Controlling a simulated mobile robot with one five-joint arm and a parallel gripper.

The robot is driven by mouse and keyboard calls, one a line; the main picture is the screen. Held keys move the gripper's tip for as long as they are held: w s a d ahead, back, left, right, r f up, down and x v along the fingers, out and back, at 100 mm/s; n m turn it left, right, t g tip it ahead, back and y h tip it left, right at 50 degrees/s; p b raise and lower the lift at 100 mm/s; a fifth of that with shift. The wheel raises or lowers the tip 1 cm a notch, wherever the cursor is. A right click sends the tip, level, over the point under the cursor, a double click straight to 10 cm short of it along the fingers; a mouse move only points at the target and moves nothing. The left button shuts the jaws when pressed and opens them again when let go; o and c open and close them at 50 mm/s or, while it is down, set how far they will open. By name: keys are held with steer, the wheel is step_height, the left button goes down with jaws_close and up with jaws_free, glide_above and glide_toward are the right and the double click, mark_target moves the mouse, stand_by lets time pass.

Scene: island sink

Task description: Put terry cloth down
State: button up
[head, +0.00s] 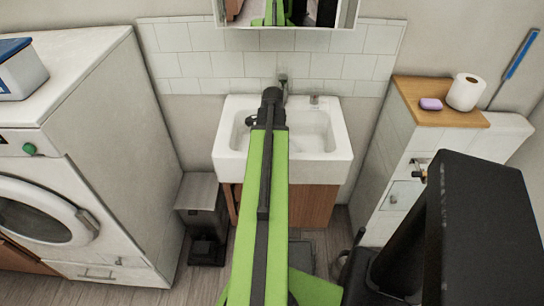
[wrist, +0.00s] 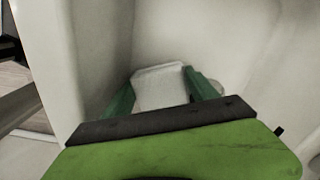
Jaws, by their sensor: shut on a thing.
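My gripper (wrist: 160,84) shows in the wrist view with its two green fingers on either side of a pale, whitish terry cloth (wrist: 160,92), shut on it. The cloth is over or inside the white sink basin (wrist: 200,35); I cannot tell whether it touches the surface. In the head view, my green arm reaches forward over the sink (head: 228,166). The arm hides the gripper and the cloth there.
A mirror cabinet (head: 345,14) hangs above the sink.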

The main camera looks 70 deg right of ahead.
steer(key=shift+f, duration=0.1)
steer(key=o, duration=1.2)
step_height(320, 180, up, 12)
steer(key=p, duration=1.2)
